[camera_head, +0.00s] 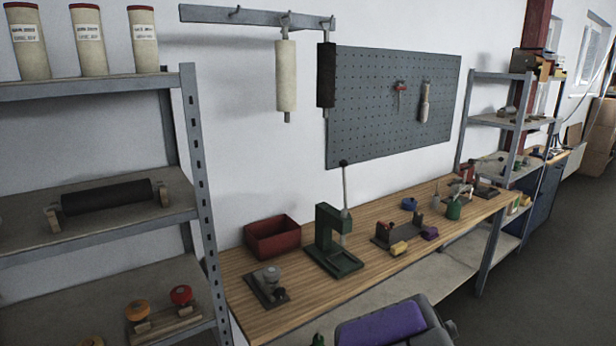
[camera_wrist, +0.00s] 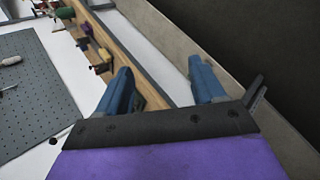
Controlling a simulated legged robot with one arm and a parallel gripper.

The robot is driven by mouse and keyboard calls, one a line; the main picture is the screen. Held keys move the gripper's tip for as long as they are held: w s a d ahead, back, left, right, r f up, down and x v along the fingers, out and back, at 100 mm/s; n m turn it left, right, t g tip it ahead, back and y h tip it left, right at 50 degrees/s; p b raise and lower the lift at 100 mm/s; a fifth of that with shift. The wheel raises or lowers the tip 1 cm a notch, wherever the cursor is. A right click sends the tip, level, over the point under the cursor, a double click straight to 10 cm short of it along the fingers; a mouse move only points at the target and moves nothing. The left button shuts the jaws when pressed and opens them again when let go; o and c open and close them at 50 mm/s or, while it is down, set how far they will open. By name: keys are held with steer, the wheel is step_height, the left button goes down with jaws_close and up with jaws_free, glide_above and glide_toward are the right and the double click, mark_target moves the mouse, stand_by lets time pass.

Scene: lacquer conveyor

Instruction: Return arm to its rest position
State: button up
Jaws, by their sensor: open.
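My gripper (camera_wrist: 161,84) shows in the wrist view with its two blue fingers spread apart and nothing between them. Behind the fingers, the wooden workbench (camera_wrist: 130,62) runs diagonally across the wrist view, and the grey pegboard (camera_wrist: 40,90) is at the left. In the head view, a purple and dark grey part of my arm shows at the bottom edge, in front of the workbench (camera_head: 350,284). The fingers cannot be made out in the head view.
A green press (camera_head: 331,240), a red bin (camera_head: 272,238) and several small tools stand on the bench. A metal shelf (camera_head: 95,242) with rollers stands at the left. Two rollers hang from a wall rail (camera_head: 255,17). Open floor (camera_head: 545,270) lies at the right.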

steer(key=s+a+r+m+g+y, duration=0.1)
steer(key=s+a+m+g, duration=0.2)
steer(key=s, duration=0.8)
steer(key=s+a+r+m+g+y, duration=0.2)
steer(key=s+m, duration=0.4)
steer(key=s, duration=0.6)
steer(key=s+a+r+m+g+y, duration=0.1)
steer(key=s+a+m+g, duration=0.3)
steer(key=s, duration=0.7)
steer(key=a, duration=0.2)
steer(key=shift+s+a+r+m+g+y, duration=0.3)
steer(key=shift+a+r+y, duration=0.05)
steer(key=shift+y, duration=0.05)
